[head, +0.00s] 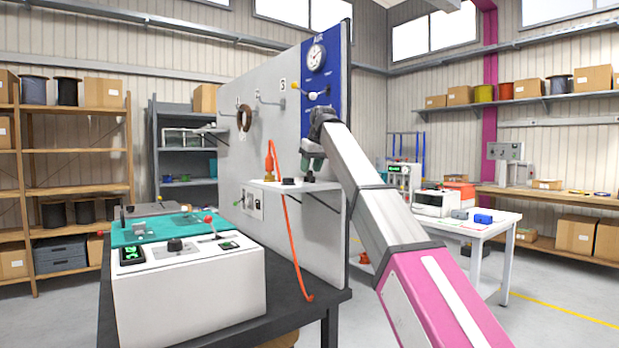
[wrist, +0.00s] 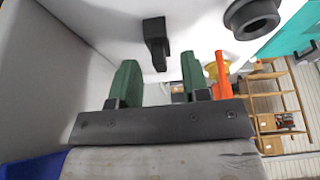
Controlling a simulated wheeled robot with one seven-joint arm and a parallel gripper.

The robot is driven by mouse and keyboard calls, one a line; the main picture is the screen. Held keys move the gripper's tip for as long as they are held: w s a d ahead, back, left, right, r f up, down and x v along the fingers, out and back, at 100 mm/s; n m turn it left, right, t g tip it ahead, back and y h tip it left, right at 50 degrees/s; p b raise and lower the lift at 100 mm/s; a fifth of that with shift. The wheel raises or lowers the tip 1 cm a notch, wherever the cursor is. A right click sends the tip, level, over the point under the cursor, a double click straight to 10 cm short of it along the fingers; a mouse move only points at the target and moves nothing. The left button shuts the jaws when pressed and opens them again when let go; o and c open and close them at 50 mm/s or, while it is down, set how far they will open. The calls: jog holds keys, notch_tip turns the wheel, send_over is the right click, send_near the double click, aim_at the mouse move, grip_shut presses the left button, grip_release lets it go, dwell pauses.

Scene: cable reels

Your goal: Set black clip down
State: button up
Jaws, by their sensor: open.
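The black clip (wrist: 155,42) shows in the wrist view against the white shelf, just beyond and between my fingertips. It also shows in the head view (head: 309,177), small, on the shelf under my gripper. My gripper (wrist: 158,74) has two green fingers, spread apart with a clear gap. Neither finger touches the clip. In the head view my gripper (head: 312,161) points down above the right part of the small white shelf (head: 265,185) on the grey panel.
A round black part (wrist: 252,18) sits on the shelf beside the clip. An orange tool (head: 269,165) with an orange hose (head: 284,220) stands at the shelf's left. The upright panel (head: 290,130) is close behind. A white console (head: 190,285) is at front left.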

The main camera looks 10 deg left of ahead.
aim_at(309, 176)
jog(key=x, duration=0.2)
jog(key=shift+f, duration=0.45)
grip_shut()
jog(key=shift+r, duration=0.1)
